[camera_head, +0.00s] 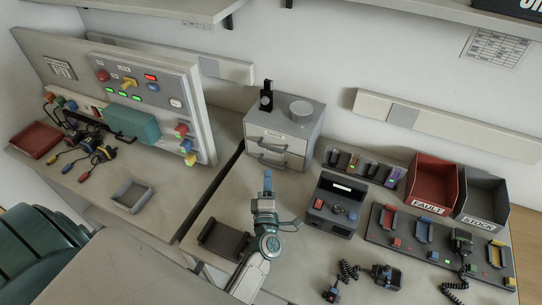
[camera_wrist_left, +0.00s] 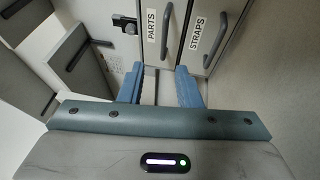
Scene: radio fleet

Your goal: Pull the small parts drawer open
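The grey drawer cabinet (camera_head: 309,133) stands against the back wall with two pale drawer fronts, both looking shut. The drawer labelled PARTS (camera_wrist_left: 151,28) and the drawer labelled STRAPS (camera_wrist_left: 196,36) show side by side in the left wrist view. Each has a dark bar handle; the PARTS handle (camera_wrist_left: 167,30) is beyond my fingertips. My left gripper (camera_head: 268,179) is in front of and below the drawers in the head view. Its blue fingers (camera_wrist_left: 159,82) are apart with nothing between them, and look clear of both handles. My right gripper is not in view.
A black upright item (camera_head: 266,95) and a round grey lid (camera_head: 302,108) are on the cabinet top. A dark grey device (camera_head: 334,205) stands right of my left arm. A black tray (camera_head: 223,239) lies to its left. Red FAULT (camera_head: 433,183) and grey STOCK bins are farther right.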

